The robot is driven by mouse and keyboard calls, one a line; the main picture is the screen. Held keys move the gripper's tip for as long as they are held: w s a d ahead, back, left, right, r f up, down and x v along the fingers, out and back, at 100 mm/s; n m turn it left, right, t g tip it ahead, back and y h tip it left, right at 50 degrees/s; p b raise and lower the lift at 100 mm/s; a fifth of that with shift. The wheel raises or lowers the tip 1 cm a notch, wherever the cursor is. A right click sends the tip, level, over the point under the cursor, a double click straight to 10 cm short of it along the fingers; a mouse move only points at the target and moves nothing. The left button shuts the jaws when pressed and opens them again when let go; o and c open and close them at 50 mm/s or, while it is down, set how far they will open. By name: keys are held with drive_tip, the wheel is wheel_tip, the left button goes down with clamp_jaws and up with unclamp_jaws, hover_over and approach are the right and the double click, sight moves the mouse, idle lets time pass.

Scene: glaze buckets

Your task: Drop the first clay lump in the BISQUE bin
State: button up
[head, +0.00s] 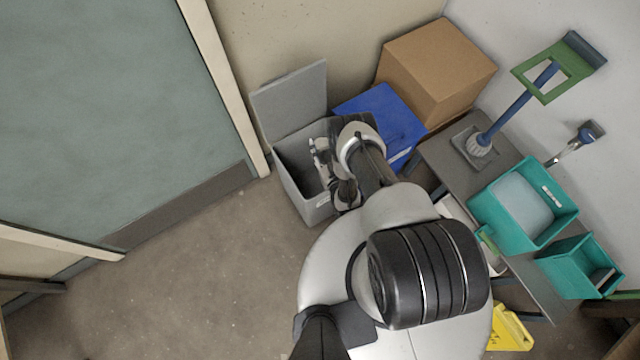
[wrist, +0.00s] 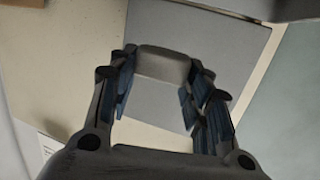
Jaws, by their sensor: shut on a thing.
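My gripper (wrist: 160,80) is shut on a grey clay lump (wrist: 164,64), held between the fingertips in the wrist view. In the head view my gripper (head: 322,160) is over the mouth of a grey bin (head: 291,165) whose lid (head: 290,97) stands open against the wall. The lump cannot be made out in the head view. A small pale label shows on the bin's front, too small to read, so I cannot tell whether it says BISQUE. The open lid also shows behind the lump in the wrist view (wrist: 215,45).
A blue bin (head: 378,105) with its lid down stands right of the grey bin, partly behind my arm. A cardboard box (head: 437,68) is behind it. A table with teal buckets (head: 510,225) is at right. Floor (head: 190,260) at left is clear.

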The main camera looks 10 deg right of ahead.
drive_tip(key=shift+f+b, duration=0.85)
drive_tip(key=shift+f, duration=0.5)
drive_tip(key=shift+r, duration=0.1)
drive_tip(key=o, duration=1.2)
drive_tip(key=shift+c, duration=0.2)
wheel_tip(320, 180, up, 10)
drive_tip(key=shift+w, duration=0.15)
